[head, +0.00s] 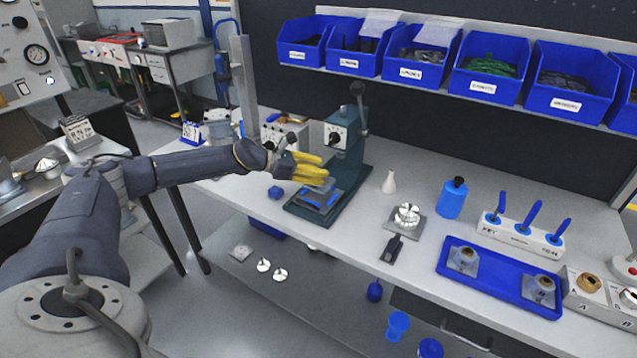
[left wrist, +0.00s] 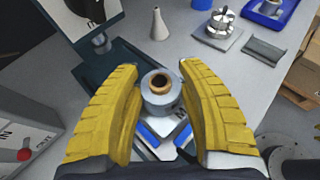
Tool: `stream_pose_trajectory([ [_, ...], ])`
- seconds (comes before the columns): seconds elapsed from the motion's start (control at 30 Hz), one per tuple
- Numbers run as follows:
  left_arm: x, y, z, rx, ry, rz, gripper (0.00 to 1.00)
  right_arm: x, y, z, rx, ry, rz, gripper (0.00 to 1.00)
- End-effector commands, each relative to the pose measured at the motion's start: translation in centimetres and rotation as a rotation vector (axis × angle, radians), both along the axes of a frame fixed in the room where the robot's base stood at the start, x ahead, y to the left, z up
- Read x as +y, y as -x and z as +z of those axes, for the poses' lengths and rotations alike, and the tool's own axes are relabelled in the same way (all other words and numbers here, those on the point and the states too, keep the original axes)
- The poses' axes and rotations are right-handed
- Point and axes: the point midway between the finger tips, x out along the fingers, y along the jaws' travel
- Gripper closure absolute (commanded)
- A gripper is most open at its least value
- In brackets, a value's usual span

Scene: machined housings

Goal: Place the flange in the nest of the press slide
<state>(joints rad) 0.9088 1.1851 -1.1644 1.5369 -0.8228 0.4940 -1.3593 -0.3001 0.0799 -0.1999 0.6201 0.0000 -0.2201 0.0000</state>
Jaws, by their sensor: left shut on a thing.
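My left gripper (head: 318,172), with yellow fingers, is over the front of the dark green press (head: 345,140). In the left wrist view its fingers (left wrist: 161,95) are shut on the flange (left wrist: 160,102), a grey round part with a copper-coloured bore, held upright. The fingers hide the flange in the head view. The press slide (head: 319,201), a grey plate with blue strips, lies below the gripper on the press base. The blue strips (left wrist: 148,135) also show under the flange. The nest is hidden, and the height of the flange above it cannot be told. My right gripper is out of view.
The press column and lever stand close behind the gripper. A white bottle (head: 389,182), a metal part on a plate (head: 407,216) and a blue bottle (head: 453,198) stand to the right. A blue tray (head: 490,294) holds two similar parts. Blue bins (head: 487,67) hang above.

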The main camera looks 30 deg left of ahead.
Motion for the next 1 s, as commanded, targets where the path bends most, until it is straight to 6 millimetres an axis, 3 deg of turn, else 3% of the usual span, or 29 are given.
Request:
stream_pose_trajectory([
  [0.4,0.0,0.0,-3.8,0.000,0.000,0.001,1.00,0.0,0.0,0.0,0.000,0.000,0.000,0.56],
  [0.93,0.0,0.0,-4.6,-0.001,0.000,0.001,1.00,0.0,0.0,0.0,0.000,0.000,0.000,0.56],
  [0.97,0.0,0.0,-4.8,0.001,0.000,0.000,0.57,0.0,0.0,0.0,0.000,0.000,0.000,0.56],
  [1.0,0.0,0.0,-4.7,0.000,-0.001,0.001,0.53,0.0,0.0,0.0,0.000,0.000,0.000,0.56],
])
